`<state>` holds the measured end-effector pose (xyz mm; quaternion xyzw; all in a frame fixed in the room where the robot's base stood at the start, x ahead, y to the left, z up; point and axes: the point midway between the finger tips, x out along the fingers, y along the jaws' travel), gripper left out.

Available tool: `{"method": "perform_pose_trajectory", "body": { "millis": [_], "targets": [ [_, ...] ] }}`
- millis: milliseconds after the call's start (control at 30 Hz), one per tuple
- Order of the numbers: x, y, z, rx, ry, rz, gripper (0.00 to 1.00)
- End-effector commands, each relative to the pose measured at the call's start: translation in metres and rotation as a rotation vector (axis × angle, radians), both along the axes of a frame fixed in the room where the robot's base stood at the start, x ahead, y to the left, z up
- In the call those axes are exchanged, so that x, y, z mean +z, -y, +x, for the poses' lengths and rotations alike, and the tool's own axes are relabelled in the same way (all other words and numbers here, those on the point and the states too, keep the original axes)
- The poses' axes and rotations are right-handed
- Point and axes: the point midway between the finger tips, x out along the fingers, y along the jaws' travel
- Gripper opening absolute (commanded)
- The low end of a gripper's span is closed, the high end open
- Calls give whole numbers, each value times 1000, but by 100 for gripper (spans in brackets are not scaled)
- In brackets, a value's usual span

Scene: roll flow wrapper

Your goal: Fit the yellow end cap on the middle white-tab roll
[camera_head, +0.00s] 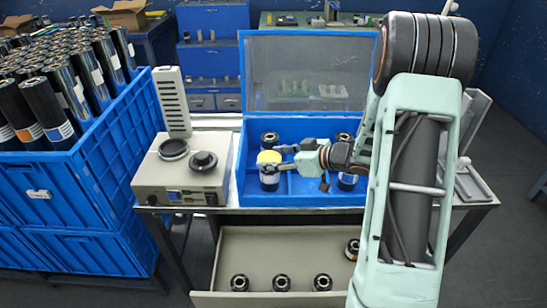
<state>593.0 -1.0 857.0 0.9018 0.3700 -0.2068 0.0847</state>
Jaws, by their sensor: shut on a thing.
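The yellow end cap (269,157) is at the left of the open blue box (300,199). My gripper (277,158) reaches in from the right and is shut on the cap. A short dark roll with a white band (269,182) is directly below the cap, in the front left of the box. I cannot tell whether the cap touches the roll or is fully seated on it. Another dark roll (269,138) stands behind it. A roll (344,137) at the back right and a white-banded roll (347,181) at the front right are partly hidden by my arm.
The box's clear-windowed lid (312,75) stands open behind. A beige device (180,184) with black round parts sits left of the box. An open drawer (255,250) below holds several short rolls. A blue crate (95,190) of tall rolls stands at left.

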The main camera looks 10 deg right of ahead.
Motion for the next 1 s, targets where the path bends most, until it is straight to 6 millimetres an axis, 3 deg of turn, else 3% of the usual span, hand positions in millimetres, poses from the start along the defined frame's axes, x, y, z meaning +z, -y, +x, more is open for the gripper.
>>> {"method": "perform_pose_trajectory", "body": {
  "millis": [233,267,300,633,1000],
  "targets": [
    [-6,0,0,0,-1,1,40],
    [-5,0,0,0,0,0,56],
    [-5,0,0,0,0,0,60],
    [-3,2,-1,-1,0,0,60],
    [11,20,-19,-2,0,0,60]
  ]
}}
